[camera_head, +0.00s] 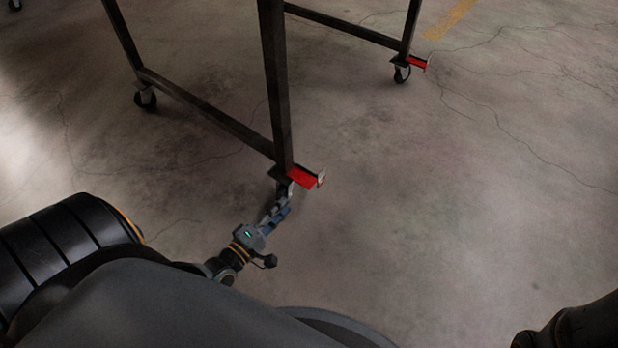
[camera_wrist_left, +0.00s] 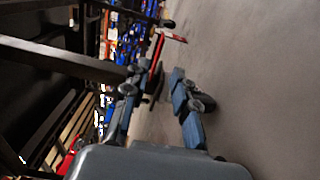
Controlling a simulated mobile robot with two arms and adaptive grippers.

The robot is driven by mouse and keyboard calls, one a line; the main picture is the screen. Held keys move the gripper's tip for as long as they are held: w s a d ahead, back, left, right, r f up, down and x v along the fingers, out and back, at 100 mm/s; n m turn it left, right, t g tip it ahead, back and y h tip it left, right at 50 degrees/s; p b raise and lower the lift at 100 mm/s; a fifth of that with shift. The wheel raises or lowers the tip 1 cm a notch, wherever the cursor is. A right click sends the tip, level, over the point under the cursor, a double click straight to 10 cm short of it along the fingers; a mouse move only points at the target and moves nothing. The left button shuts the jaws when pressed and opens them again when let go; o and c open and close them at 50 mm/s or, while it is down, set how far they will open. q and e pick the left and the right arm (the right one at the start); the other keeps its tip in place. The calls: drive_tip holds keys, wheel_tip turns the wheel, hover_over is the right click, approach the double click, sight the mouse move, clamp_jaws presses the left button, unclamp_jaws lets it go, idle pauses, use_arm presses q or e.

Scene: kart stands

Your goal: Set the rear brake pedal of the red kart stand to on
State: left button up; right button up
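The kart stand is a dark metal frame (camera_head: 276,85) on casters. A red brake pedal (camera_head: 304,178) juts out at the foot of its near leg. A second red pedal (camera_head: 416,63) is at the far leg. My left gripper (camera_head: 284,198) is low by the near caster, just below the near pedal. In the left wrist view its fingers (camera_wrist_left: 156,78) are apart. The near pedal shows there edge-on as a thin red strip (camera_wrist_left: 156,58) in or just beyond the gap; contact cannot be told. The far pedal (camera_wrist_left: 173,37) shows beyond. The near caster is mostly hidden.
Another caster (camera_head: 145,100) stands at the frame's left corner. The concrete floor (camera_head: 450,210) to the right of the stand is clear. Blurred shelves with colourful items (camera_wrist_left: 125,35) show behind the stand. Part of my right arm (camera_head: 580,325) is at the bottom right.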

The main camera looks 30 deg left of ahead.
sight(308, 181)
use_arm(q)
drive_tip(key=w+b, duration=0.1)
drive_tip(key=w, duration=0.2)
drive_tip(key=w+b, duration=0.2)
drive_tip(key=w, duration=0.2)
drive_tip(key=w+d+b, duration=0.1)
drive_tip(key=w+b, duration=0.1)
drive_tip(key=w, duration=0.2)
drive_tip(key=shift+f, duration=0.15)
drive_tip(key=shift+w, duration=0.4)
clamp_jaws()
